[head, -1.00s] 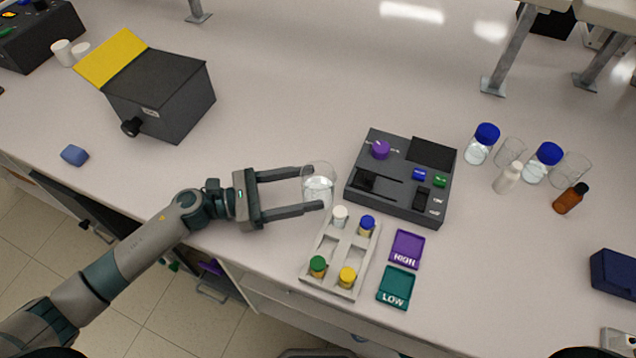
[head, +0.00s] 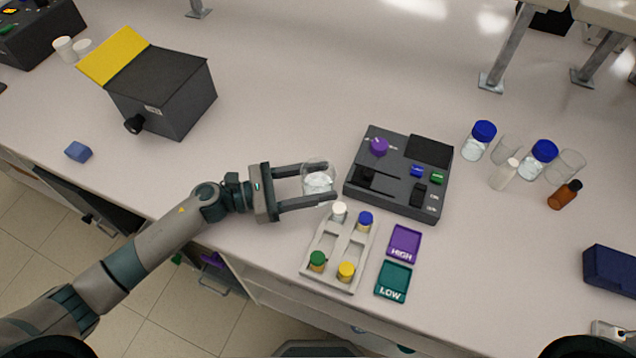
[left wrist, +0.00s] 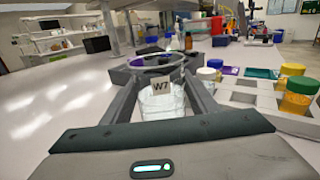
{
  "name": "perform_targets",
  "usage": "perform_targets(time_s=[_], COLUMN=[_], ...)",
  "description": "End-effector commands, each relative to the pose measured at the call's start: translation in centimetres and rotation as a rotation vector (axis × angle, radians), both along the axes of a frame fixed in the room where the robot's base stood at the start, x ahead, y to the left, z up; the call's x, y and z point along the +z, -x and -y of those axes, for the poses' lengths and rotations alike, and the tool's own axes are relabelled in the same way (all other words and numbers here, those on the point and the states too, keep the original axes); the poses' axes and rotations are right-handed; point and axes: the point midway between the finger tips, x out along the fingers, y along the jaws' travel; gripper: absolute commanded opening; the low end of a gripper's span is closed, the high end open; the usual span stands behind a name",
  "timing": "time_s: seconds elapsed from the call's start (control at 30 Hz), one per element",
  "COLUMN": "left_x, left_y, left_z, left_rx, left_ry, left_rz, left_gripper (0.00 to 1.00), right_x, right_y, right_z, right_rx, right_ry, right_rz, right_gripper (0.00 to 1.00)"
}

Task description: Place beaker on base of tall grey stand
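The clear glass beaker (head: 318,184) stands upright on the bench, left of the dark control box. In the left wrist view the beaker (left wrist: 162,100) shows a "W7" label and sits between the fingers. My left gripper (head: 331,181) has one finger along each side of the beaker, and both fingers appear to touch the glass. Whether the beaker's bottom is clear of the bench cannot be told. My right gripper is not in view. No tall grey stand with a base can be clearly made out; grey metal legs with foot plates (head: 491,83) stand at the back right.
A dark control box (head: 398,205) is just right of the beaker. A vial rack (head: 338,245) and purple (head: 404,244) and teal (head: 393,281) trays lie in front. Bottles and glassware, including a brown bottle (head: 564,195), stand right. The bench's middle back is clear.

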Motion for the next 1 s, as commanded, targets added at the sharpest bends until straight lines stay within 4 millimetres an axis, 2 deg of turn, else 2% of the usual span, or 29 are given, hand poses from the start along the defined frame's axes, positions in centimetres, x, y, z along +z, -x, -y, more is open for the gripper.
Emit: perform_targets(time_s=[0.03,0.07,0.47,0.57,0.7,0.83,1.0], left_x=[0.1,0.1,0.9,1.8,3.9,5.6,8.1], left_y=[0.0,0.0,-0.1,0.0,0.0,1.5,3.3], left_z=[0.0,0.0,0.0,0.0,-0.1,2.0,4.9], left_rx=[0.0,0.0,0.0,-0.002,-0.001,-0.005,-0.004], left_ry=[0.001,0.001,-0.001,-0.001,-0.001,0.003,0.0], left_rz=[0.0,0.0,0.003,0.004,0.008,0.006,0.006], left_gripper=[0.25,0.2,0.2,0.2,0.2,0.2,0.2], right_x=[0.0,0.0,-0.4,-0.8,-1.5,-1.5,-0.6], right_y=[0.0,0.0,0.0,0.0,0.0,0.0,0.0], right_z=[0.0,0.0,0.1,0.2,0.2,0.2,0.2], right_rx=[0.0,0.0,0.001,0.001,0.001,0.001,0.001], right_ry=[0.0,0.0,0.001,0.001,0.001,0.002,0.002], right_rz=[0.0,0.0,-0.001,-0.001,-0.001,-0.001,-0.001], right_gripper=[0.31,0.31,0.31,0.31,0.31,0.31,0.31])
